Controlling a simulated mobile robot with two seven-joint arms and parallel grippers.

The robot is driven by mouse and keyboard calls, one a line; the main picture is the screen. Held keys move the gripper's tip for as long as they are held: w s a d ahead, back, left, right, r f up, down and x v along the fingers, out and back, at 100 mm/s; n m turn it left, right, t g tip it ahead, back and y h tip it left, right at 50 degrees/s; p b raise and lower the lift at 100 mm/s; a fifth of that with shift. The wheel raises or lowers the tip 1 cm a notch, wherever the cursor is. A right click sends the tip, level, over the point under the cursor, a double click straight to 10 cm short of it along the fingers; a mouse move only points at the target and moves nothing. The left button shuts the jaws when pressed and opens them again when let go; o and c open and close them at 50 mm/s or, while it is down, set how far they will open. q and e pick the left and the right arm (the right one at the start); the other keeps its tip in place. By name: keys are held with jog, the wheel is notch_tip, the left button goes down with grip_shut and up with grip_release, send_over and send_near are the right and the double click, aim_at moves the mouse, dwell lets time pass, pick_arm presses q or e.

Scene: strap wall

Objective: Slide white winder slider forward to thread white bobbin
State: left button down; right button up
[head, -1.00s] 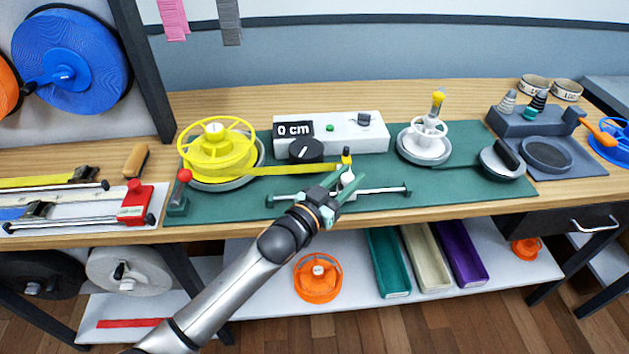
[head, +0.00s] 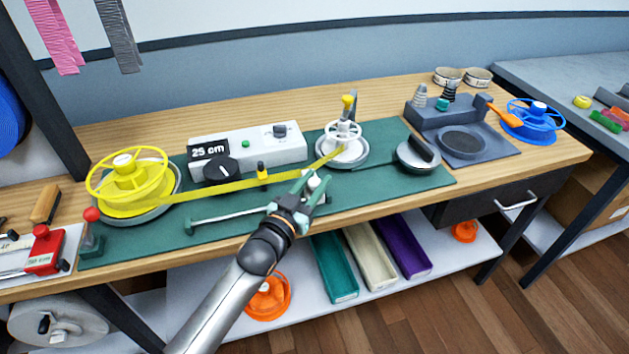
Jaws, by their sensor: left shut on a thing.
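My left gripper (head: 312,188) is shut on the white winder slider (head: 316,183), a small white knob near the right end of its metal rail (head: 232,215). The fingers partly hide the slider and that rail end. The white bobbin (head: 343,130) sits on a round grey base behind and right of the gripper. A yellow strap (head: 225,187) runs from the yellow reel (head: 130,183) past a small yellow-and-black post to the bobbin. Its end meets the bobbin's near side; whether it is inside a slot is too small to tell. My right gripper is out of view.
A white counter box (head: 248,150) behind the strap reads "25 cm". A grey disc with a black handle (head: 418,154) lies right of the bobbin. A red-knobbed lever (head: 91,230) stands at front left. Open mat lies between strap and rail.

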pick_arm(q)
jog(key=shift+d+r, duration=0.15)
jog(key=shift+d, duration=0.05)
jog(key=c, duration=0.5)
grip_release()
jog(key=v, duration=1.2)
jog(key=shift+s+a+p, duration=0.15)
jog(key=shift+s+p, duration=0.05)
jog(key=shift+p, duration=0.1)
